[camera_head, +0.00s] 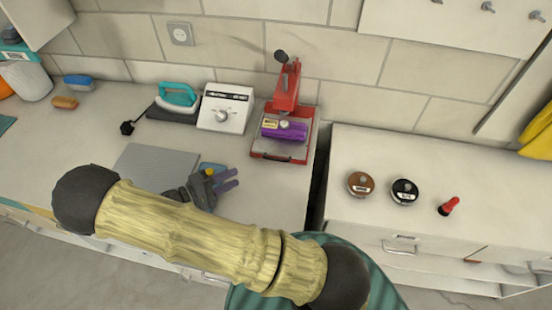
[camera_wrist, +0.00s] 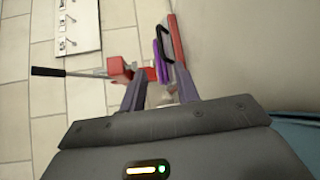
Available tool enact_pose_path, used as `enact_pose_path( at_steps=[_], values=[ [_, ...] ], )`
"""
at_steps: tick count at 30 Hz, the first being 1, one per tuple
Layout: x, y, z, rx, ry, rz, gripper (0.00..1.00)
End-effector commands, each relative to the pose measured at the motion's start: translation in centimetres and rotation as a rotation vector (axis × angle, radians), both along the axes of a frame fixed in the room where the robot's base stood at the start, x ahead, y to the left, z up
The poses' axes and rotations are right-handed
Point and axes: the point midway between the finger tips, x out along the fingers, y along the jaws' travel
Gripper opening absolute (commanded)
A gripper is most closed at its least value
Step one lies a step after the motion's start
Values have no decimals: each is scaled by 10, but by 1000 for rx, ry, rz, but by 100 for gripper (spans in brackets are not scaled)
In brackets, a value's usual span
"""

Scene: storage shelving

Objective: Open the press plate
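The red press (camera_head: 288,85) stands on the left counter by the wall, with a black-knobbed lever at its top and a red base. A purple item (camera_head: 284,130) with a yellow label lies on the press, above its base. My gripper (camera_head: 236,179) is open and empty, in front of and to the left of the press, apart from it. In the wrist view the press (camera_wrist: 120,70) lies ahead, turned sideways, with its black lever at left.
A white control box (camera_head: 225,108) and a teal iron (camera_head: 177,98) stand left of the press. A grey board (camera_head: 155,165) lies on the counter. A gap separates the right counter, which holds brown (camera_head: 361,184) and black (camera_head: 404,191) round tins and a red-and-black item (camera_head: 449,206).

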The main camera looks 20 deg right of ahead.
Motion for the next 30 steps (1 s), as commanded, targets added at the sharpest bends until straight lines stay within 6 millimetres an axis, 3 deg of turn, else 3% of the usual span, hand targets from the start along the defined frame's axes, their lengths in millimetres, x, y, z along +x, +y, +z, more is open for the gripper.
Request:
enact_pose_path(
  at_steps=[24,30],
  values=[
    [24,-138,-17,-1,2,-5,32],
    [28,-155,-21,0,1,-3,32]
  ],
)
